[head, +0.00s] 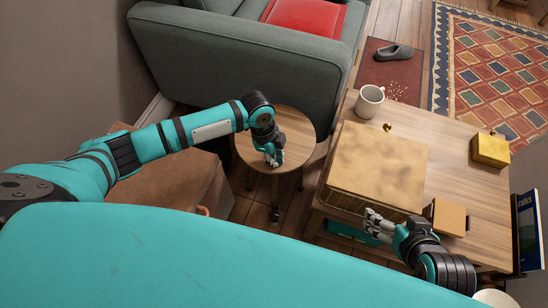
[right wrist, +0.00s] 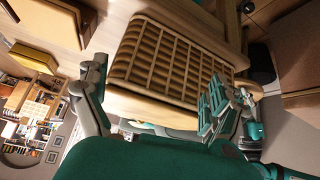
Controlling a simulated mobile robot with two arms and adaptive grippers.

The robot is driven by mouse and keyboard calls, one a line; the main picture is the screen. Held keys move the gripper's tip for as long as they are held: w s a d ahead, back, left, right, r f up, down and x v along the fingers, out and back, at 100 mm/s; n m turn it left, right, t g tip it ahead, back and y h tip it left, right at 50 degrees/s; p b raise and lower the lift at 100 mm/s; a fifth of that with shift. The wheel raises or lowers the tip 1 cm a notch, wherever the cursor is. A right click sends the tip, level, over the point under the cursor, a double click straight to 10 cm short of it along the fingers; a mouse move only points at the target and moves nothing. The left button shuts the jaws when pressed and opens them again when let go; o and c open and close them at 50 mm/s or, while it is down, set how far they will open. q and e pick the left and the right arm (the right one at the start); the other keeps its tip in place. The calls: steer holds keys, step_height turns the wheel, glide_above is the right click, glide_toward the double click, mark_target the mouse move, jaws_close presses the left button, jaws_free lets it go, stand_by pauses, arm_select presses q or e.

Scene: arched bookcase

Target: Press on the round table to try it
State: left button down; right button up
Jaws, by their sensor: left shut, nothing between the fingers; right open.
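The small round wooden table (head: 298,128) stands between the grey sofa and a larger wooden table in the head view. My left gripper (head: 273,158) is shut and empty, pointing down over the middle of the round top. Its fingertips look at or just above the surface; I cannot tell whether they touch. The gripper and forearm hide part of the top. My right gripper (head: 372,222) is open and empty in front of a box with a slatted front. In the right wrist view its fingers (right wrist: 155,105) are spread apart before the slats.
The box (head: 380,160) sits on the larger table (head: 455,145) with a white mug (head: 369,101), a yellow box (head: 490,150) and a tan block (head: 447,217). The sofa (head: 215,50) borders the round table behind. A brown box-like piece (head: 165,180) stands to its left.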

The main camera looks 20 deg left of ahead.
arm_select(q)
steer(key=shift+s+f, duration=0.15)
steer(key=shift+f, duration=0.15)
arm_select(e)
steer(key=shift+w+a+r+t, duration=0.15)
steer(key=shift+w+t, duration=0.15)
steer(key=shift+w, duration=0.15)
steer(key=shift+r, duration=0.1)
steer(key=shift+w+r, duration=0.1)
steer(key=shift+r, duration=0.05)
arm_select(q)
step_height(320, 180, up, 3)
steer(key=p, duration=0.2)
steer(key=shift+f+p, duration=0.15)
steer(key=shift+p, duration=0.2)
arm_select(e)
steer(key=s+d+f+g+h, duration=0.1)
steer(key=s+d+g, duration=0.1)
steer(key=s+g, duration=0.45)
arm_select(q)
step_height(320, 180, up, 2)
steer(key=shift+p, duration=1.1)
steer(key=shift+r+p, duration=0.75)
steer(key=shift+p, duration=0.15)
steer(key=shift+r+p, duration=0.45)
arm_select(e)
step_height(320, 180, down, 15)
steer(key=t, duration=0.1)
steer(key=shift+s, duration=0.2)
steer(key=shift+r, duration=0.1)
